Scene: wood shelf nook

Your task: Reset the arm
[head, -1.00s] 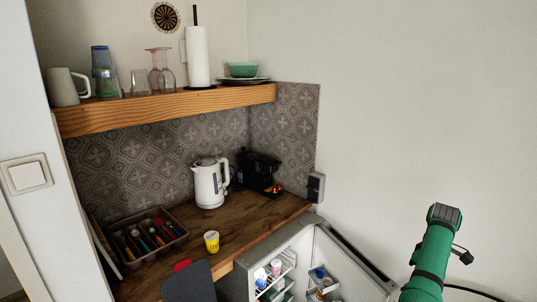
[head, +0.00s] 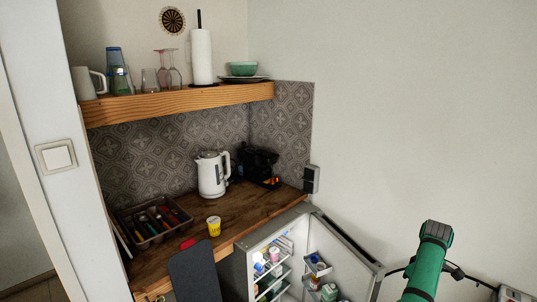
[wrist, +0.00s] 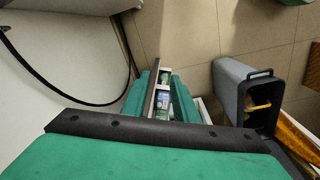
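My green arm (head: 430,262) rises at the lower right of the head view, in front of the white wall and right of the open fridge. My gripper is out of the head view. In the wrist view, my gripper (wrist: 163,85) points down toward the floor with its two green fingers apart. White shelving with small bottles (wrist: 162,100) shows in the gap, seemingly beyond the fingers. I see nothing clearly held.
A wooden shelf (head: 180,103) hangs above. The wrist view shows a grey bin (wrist: 232,95) and tiled floor.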

